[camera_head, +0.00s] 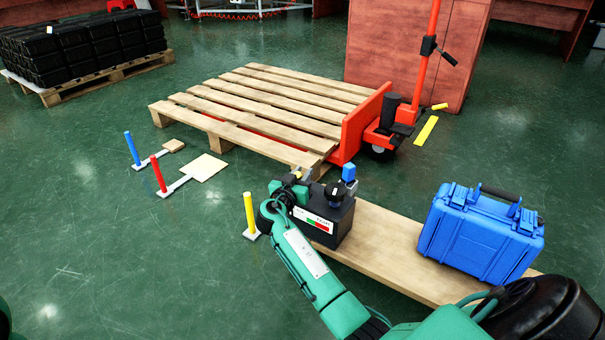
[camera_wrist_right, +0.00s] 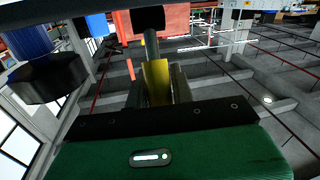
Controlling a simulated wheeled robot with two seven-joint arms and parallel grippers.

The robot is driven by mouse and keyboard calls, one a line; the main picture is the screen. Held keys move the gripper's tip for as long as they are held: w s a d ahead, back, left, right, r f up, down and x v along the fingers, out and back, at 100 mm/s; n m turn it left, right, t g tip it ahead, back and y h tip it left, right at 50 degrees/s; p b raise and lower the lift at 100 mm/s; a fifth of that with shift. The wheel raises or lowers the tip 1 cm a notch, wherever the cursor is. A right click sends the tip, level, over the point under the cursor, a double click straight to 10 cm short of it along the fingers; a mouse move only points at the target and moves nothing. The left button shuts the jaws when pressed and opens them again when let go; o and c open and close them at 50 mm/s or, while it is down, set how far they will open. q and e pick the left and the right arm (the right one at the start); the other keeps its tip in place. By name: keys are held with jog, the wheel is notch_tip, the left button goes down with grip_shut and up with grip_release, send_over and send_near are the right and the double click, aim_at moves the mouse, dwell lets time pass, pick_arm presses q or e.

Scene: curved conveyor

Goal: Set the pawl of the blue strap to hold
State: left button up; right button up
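A black box (camera_head: 331,222) with a white, green and red label stands on the left end of a plank. On top are a dark round knob (camera_head: 334,196) and a blue block (camera_head: 349,173). My right gripper (camera_head: 303,175) is over the box's left side, beside the knob. In the right wrist view a narrow yellow piece (camera_wrist_right: 156,82) shows between my fingers, with a dark post (camera_wrist_right: 151,47) beyond it. I cannot tell if the fingers grip it. A blue cylinder (camera_wrist_right: 27,38) on a black base is at the upper left. No strap or pawl is clearly recognisable. My left gripper is not seen.
A blue case (camera_head: 480,232) stands on the plank (camera_head: 385,245) to the right. Behind are a wooden pallet (camera_head: 255,100) and an orange pallet truck (camera_head: 365,120). Blue (camera_head: 132,148), red (camera_head: 158,173) and yellow (camera_head: 249,211) posts stand on the left floor, which is otherwise mostly clear.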

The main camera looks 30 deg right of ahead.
grip_shut()
